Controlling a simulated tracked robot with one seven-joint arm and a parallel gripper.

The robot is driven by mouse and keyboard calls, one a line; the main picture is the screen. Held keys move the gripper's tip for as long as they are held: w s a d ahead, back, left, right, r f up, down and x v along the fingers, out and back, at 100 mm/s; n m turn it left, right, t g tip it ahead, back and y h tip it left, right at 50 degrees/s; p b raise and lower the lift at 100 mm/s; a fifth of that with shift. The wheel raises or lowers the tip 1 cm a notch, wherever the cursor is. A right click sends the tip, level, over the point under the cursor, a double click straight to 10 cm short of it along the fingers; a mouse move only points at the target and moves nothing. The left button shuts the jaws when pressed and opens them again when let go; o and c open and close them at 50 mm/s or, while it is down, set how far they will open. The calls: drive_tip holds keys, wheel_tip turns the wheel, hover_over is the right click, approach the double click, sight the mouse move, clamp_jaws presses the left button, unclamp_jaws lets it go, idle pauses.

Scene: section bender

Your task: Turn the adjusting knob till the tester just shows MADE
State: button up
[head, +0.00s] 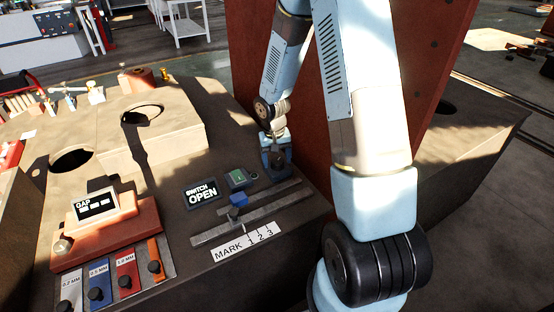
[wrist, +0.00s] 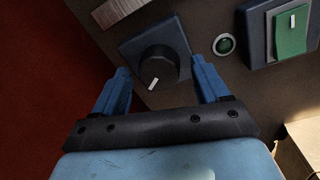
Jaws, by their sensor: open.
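The tester display (head: 202,192) reads SWITCH OPEN in the head view. The adjusting knob (wrist: 158,66) is black and round with a white pointer mark, on a dark square base, in the wrist view. My gripper (wrist: 160,64) is open, with one blue finger on each side of the knob. Gaps show between fingers and knob; I cannot tell how deep the fingertips reach. In the head view my gripper (head: 275,158) points down at the bench and hides the knob.
A green rocker switch (wrist: 291,32) and a small round green lamp (wrist: 224,44) sit right of the knob. A blue slider (head: 238,200) rides a rail by the MARK strip (head: 247,241). A GAP display (head: 96,206) and gauges stand left. A red-brown plate (head: 245,60) rises behind my arm.

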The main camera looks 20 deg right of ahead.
sight(274, 161)
drive_tip(key=shift+f, duration=0.25)
drive_tip(key=shift+c, duration=0.4)
drive_tip(key=c, duration=1)
drive_tip(key=shift+o, duration=0.2)
drive_tip(key=shift+n, duration=0.8)
drive_tip(key=o, duration=1)
drive_tip(key=shift+o, duration=0.2)
wheel_tip(274, 161, up, 14)
drive_tip(key=a, duration=0.1)
